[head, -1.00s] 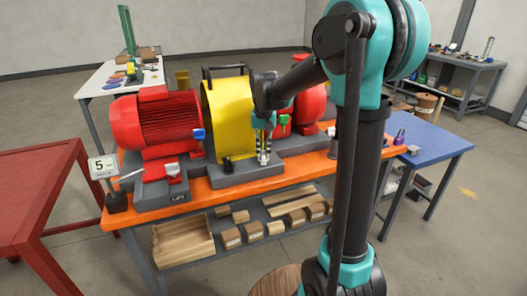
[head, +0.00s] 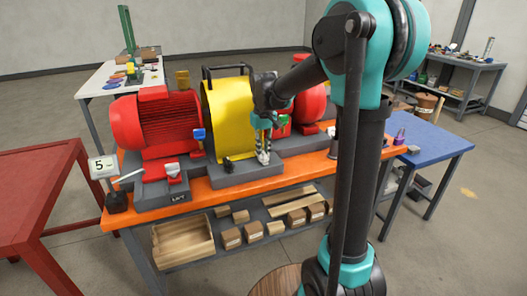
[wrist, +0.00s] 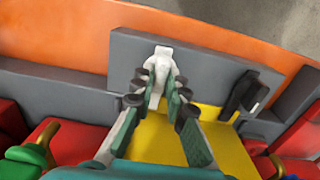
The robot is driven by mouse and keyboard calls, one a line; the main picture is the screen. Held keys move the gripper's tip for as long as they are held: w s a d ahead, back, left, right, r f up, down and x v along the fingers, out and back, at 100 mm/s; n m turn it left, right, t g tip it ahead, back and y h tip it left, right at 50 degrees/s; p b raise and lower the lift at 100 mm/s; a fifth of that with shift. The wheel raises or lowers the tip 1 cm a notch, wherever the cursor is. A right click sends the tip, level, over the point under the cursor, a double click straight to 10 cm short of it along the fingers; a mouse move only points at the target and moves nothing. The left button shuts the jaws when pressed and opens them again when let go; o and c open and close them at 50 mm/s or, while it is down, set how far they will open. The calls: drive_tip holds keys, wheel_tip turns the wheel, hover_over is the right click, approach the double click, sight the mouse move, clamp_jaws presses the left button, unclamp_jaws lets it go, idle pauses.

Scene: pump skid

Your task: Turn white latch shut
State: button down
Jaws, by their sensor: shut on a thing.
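The white latch (wrist: 163,53) is on the grey base block beside the yellow guard (wrist: 160,143) in the wrist view. My gripper (wrist: 161,77) has its two fingers on either side of the latch and is shut on it. The latch's tip sticks out past the fingertips; its lower part is partly hidden between them. In the head view my gripper (head: 263,153) points down at the right foot of the yellow guard (head: 228,115), and it largely hides the latch there.
A black latch (wrist: 246,93) sits on the guard's other side. Red motors (head: 160,125) flank the guard on the orange bench (head: 215,190). A black handle (head: 225,70) tops the guard. A sign reading 5 (head: 103,167) stands at the bench's left end.

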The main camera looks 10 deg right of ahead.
sight(264, 153)
drive_tip(key=c, duration=1.5)
unclamp_jaws()
drive_tip(key=shift+c, duration=0.2)
wheel_tip(264, 153, up, 12)
drive_tip(key=s+d+f+m+t, duration=0.1)
drive_tip(key=s+d+f, duration=0.4)
drive_tip(key=s+f, duration=0.6)
drive_tip(key=s+d+f+m+t, duration=0.2)
drive_tip(key=s+d+f, duration=0.4)
drive_tip(key=s+f, duration=0.6)
drive_tip(key=shift+f+t, duration=0.45)
drive_tip(key=shift+t, duration=0.15)
